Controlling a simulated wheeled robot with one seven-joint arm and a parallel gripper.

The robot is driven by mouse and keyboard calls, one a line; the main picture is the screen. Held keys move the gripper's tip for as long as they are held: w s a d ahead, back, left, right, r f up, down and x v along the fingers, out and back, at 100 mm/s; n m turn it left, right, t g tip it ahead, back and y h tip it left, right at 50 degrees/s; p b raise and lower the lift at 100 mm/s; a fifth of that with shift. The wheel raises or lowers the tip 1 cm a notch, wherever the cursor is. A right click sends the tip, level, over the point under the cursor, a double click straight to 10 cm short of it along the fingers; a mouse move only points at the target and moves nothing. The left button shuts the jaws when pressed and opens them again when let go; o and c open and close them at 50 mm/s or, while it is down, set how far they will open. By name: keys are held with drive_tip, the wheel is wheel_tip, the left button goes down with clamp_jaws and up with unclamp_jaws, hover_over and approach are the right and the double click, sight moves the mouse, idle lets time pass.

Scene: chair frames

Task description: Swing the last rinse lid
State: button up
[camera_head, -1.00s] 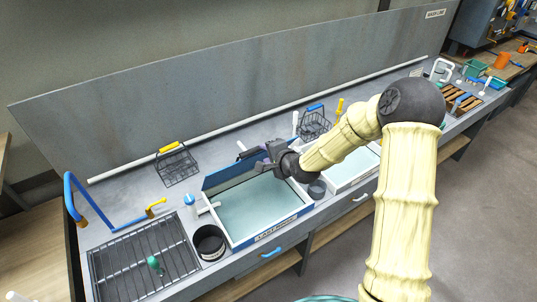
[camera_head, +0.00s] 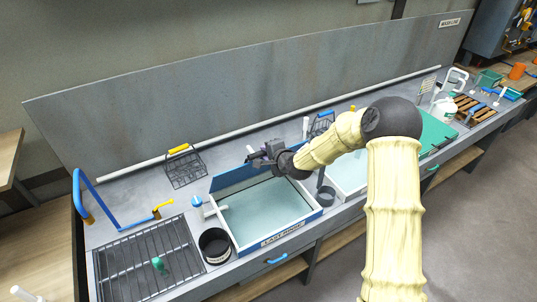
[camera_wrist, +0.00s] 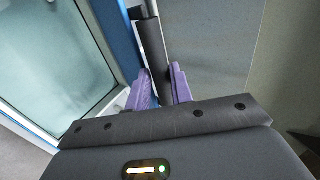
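The last rinse basin (camera_head: 262,243) is a white-walled tub of pale water with a label on its front. Its blue lid (camera_head: 236,176) stands raised along the basin's back edge, partly hidden by my gripper. My gripper (camera_head: 257,158) is at the lid's upper edge, above the back of the basin. In the wrist view, the purple fingertips (camera_wrist: 161,88) are on both sides of a dark grey bar (camera_wrist: 152,45), closed against it. The bar runs beside the lid's blue edge (camera_wrist: 122,40) and looks like its handle. The basin water (camera_wrist: 50,60) shows at left.
A black pot (camera_head: 214,246) and a drain rack (camera_head: 145,262) are left of the basin. A wire basket (camera_head: 185,170) stands behind it. A second basin (camera_head: 348,172) and a small grey cup (camera_head: 326,196) are at right. A back wall panel (camera_head: 200,110) rises behind the counter.

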drive_tip(key=shift+s+f, duration=0.15)
drive_tip(key=shift+f, duration=0.15)
clamp_jaws()
drive_tip(key=s+d+f+b, duration=0.3)
drive_tip(key=s+f+b, duration=0.2)
drive_tip(key=shift+s+d+f, duration=0.25)
drive_tip(key=shift+d+f, duration=0.15)
drive_tip(key=o, duration=1)
unclamp_jaws()
drive_tip(key=shift+r, duration=0.2)
drive_tip(key=shift+c, duration=0.2)
drive_tip(key=shift+r, duration=0.1)
